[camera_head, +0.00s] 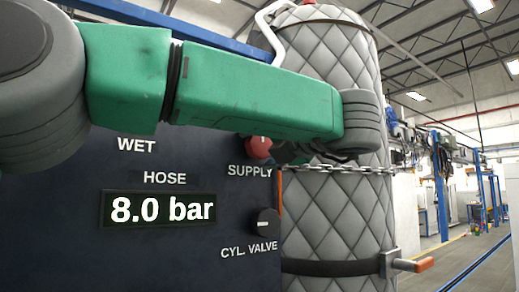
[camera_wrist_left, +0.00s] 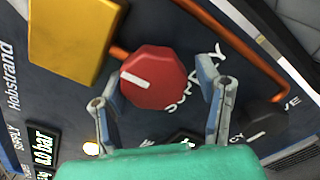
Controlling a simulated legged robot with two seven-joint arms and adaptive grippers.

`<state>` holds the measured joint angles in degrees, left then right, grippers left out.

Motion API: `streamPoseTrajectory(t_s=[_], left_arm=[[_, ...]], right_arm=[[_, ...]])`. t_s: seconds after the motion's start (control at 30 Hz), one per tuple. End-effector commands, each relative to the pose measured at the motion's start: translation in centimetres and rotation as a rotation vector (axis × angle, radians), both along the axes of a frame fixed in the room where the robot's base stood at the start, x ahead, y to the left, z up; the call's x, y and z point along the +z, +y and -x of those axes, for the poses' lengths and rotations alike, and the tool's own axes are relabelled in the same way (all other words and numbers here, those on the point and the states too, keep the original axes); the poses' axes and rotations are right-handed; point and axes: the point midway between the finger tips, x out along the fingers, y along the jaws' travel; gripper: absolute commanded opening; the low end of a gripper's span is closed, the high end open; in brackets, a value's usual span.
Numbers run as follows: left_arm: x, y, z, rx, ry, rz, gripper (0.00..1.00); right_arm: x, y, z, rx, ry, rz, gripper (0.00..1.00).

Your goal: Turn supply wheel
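The red supply wheel (camera_head: 259,148) sits on the dark panel beside the SUPPLY label, its upper part hidden behind my green left arm. In the left wrist view the red wheel (camera_wrist_left: 153,77) shows whole, with a white mark pointing toward its left side. My left gripper (camera_wrist_left: 161,72) is open, with its two grey fingers apart. The left finger is close to the wheel's edge; the right one is over the SUPPLY lettering, clear of the wheel. I cannot tell whether the left finger touches it. My right gripper is in neither view.
A black CYL. VALVE knob (camera_head: 267,222) is below the wheel. The hose display (camera_head: 160,209) reads 8.0 bar. A quilted grey tank (camera_head: 338,215) with a chain stands to the right.

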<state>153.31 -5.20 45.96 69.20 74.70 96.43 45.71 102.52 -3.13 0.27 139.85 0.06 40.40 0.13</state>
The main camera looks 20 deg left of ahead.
Motion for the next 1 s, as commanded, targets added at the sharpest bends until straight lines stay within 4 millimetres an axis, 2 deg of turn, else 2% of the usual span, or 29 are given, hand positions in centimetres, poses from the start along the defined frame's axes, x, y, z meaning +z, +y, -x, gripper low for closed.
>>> streamPoseTrajectory(t_s=[0.23,0.37,0.8,1.0], left_arm=[[0.2,0.0,0.2,0.001,-0.003,0.001,0.59],[0.2,-0.9,0.8,-0.001,-0.004,0.0,0.59],[0.0,-8.0,5.9,-0.001,-0.001,-0.002,0.59],[0.0,-9.4,7.0,0.0,-0.002,0.0,0.59]], right_arm=[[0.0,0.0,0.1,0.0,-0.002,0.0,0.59],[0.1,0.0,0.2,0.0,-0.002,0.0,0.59],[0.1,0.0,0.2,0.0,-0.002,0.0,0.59],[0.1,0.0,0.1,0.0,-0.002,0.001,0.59]])
